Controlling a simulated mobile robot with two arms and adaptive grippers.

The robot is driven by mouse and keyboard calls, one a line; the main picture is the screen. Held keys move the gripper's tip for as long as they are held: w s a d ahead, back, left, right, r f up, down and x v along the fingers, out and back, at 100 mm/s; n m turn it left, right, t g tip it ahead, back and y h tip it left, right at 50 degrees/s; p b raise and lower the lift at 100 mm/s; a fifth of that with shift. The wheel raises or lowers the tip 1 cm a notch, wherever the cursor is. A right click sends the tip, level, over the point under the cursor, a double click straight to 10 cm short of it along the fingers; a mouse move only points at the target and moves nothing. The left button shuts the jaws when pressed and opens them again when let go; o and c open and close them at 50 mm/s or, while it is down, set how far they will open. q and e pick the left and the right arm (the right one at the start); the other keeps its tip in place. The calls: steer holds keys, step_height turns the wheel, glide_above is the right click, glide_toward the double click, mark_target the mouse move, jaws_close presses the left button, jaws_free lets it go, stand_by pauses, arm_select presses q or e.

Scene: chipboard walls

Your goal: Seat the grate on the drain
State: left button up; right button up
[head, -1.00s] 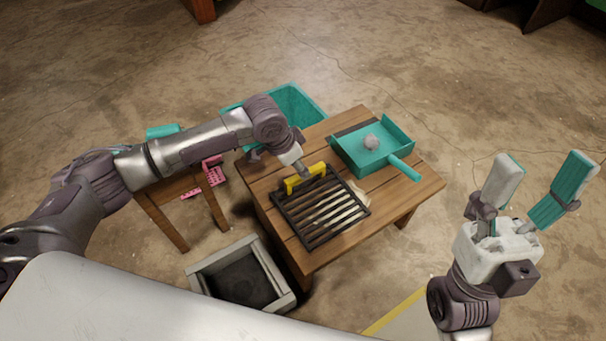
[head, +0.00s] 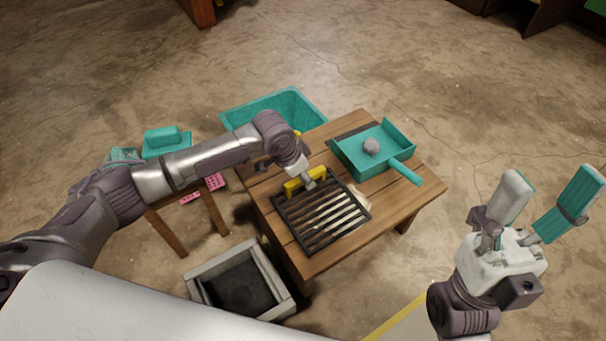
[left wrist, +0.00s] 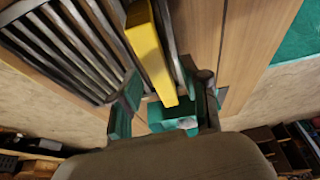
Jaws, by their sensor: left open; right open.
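The black barred grate (head: 325,222) lies flat on the wooden table, with a yellow handle (head: 292,188) along its far edge. The drain appears to be the grey square frame (head: 283,284) with a dark inside, low on the floor left of the table. My left gripper (left wrist: 168,103) is open at the handle. In the left wrist view the yellow handle (left wrist: 150,55) runs between its teal-padded fingers; whether they touch it I cannot tell. The arm hides part of the handle in the head view. My right gripper (head: 540,210) is open and empty, right of the table.
A teal dustpan (head: 365,165) with a grey lump sits at the table's far right, beside a dark strip. A teal bin (head: 272,105) stands behind the table. A small stool on the left bears a teal object (head: 165,143); pink perforated pieces (head: 205,188) are near it.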

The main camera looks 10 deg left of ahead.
arm_select(q)
steer(key=shift+p, duration=0.65)
stand_by(0.6)
steer(key=shift+r+p, duration=0.1)
steer(key=shift+p, duration=0.5)
steer(key=shift+c, duration=0.2)
jaws_close()
